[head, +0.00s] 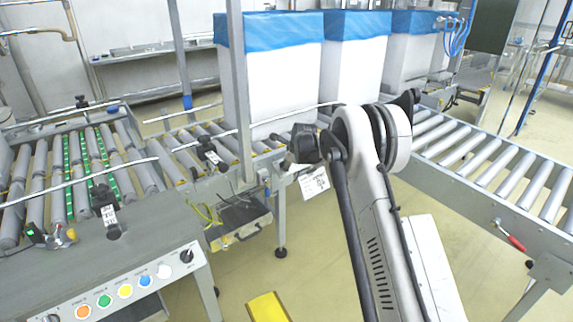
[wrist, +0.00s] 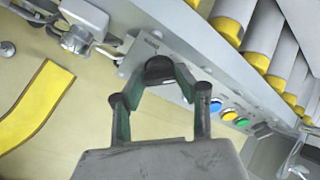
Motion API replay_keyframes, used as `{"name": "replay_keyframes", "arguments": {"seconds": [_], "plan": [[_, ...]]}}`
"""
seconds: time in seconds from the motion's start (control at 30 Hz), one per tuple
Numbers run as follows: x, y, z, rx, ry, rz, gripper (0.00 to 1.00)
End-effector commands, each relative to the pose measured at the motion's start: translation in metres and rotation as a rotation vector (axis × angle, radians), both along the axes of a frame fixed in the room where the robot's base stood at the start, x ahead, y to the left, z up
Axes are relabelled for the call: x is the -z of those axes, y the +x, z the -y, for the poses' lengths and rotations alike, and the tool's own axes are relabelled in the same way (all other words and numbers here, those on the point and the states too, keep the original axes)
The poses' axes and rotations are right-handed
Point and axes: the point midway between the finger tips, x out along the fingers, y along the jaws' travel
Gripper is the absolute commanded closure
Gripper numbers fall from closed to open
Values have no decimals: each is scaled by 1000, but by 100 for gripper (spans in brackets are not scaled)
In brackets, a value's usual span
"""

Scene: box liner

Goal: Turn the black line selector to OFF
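The control panel (head: 130,287) is at the lower left in the head view. A black line selector (head: 186,256) sits at its right end, beside a white button. In the wrist view a dark rounded knob, seemingly this selector (wrist: 159,68), shows between and beyond my fingertips. My gripper (wrist: 159,82) is open, with its two green-and-black fingers apart. I cannot tell whether they touch the knob or how far off it is. In the head view, my dark wrist end is right of the panel, and the fingers are not clear. The selector's pointer direction is too small to read.
A row of coloured buttons (head: 125,291) runs along the panel, with another black knob (head: 51,318) at its left end. Roller conveyors (head: 488,166) and tall white boxes (head: 270,85) with blue liners stand behind. A yellow strip (wrist: 35,105) marks the open floor.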

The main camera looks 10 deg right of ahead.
Motion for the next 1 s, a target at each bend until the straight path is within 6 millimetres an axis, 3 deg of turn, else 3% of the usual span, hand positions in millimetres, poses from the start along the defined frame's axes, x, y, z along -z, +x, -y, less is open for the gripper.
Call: {"name": "replay_keyframes", "arguments": {"seconds": [0.1, 0.47, 1.0], "plan": [[0, 0, 0, 0, 0, 0, 96], [0, 0, 0, -62, -49, 25, 96], [0, 0, 0, -383, -302, 152, 96]]}}
